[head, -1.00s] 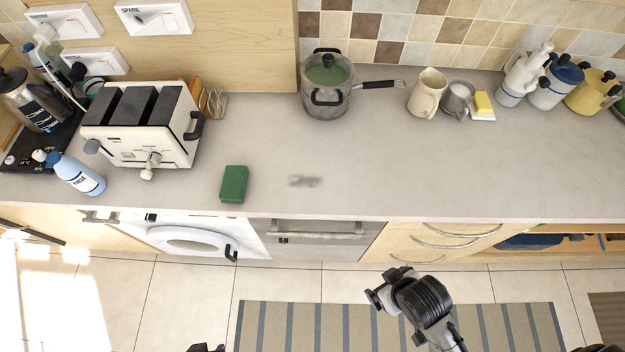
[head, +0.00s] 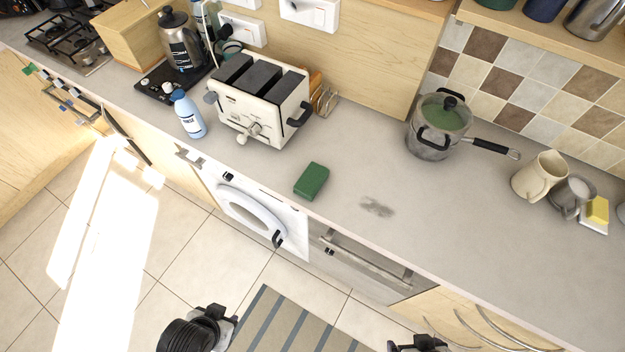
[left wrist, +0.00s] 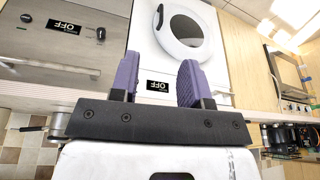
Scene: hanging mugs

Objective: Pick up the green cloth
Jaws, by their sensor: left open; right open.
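The green cloth (head: 312,181) looks like a thick, folded green block. It lies flat on the grey counter near its front edge, left of a dark smudge. My left gripper (head: 222,322) is low in front of the counter, well apart from the cloth. The left wrist view shows its purple fingers (left wrist: 157,78) spread with nothing between them, facing the cabinet fronts. The cloth does not show in that view. My right gripper (head: 418,343) is at the bottom edge of the head view, partly cut off, open and away from the cloth.
A white toaster (head: 260,100) and a blue-white bottle (head: 188,115) stand left of the cloth. A lidded pot (head: 438,127) is behind it to the right. The counter around the cloth is clear. Below are a washing machine (head: 250,211) and a dishwasher (head: 358,262).

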